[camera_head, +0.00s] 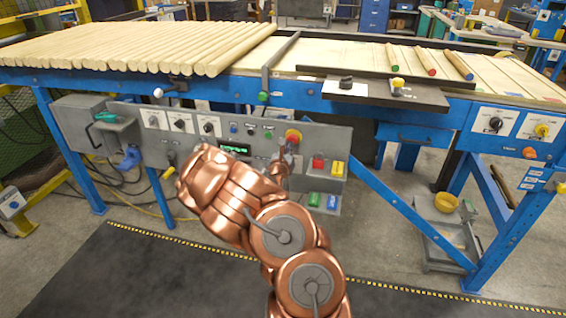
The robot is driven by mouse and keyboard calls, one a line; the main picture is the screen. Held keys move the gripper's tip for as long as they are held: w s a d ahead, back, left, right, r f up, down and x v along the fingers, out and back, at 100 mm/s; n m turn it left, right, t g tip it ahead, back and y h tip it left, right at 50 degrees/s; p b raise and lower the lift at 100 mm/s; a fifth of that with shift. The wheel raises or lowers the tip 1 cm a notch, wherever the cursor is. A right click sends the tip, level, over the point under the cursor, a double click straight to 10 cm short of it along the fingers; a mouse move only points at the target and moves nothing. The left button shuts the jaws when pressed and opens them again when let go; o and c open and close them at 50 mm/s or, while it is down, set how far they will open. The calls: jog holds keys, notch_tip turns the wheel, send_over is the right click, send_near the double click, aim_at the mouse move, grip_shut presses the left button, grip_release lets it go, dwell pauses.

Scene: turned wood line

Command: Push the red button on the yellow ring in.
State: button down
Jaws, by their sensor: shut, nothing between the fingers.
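The red button (292,137) on its yellow ring sits at the upper right of the grey control panel (340,142) under the blue-framed bench. My gripper (288,147) is small and partly hidden behind my copper arm in the head view. It is shut and empty, with its tip close below the button. The lower edge of the yellow ring is hard to make out there. I cannot tell whether the tip touches the button.
Red and yellow blocks (327,165) and green and blue ones (323,200) stand right of my gripper. Knobs and a green display (234,149) are to its left. A blue diagonal brace (410,215) runs at right. Wooden rods (140,48) lie on the bench.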

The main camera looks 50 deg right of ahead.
jog(key=p+v, duration=0.6)
jog(key=v, duration=0.6)
dwell(0.3)
jog(key=shift+s, duration=0.1)
dwell(0.5)
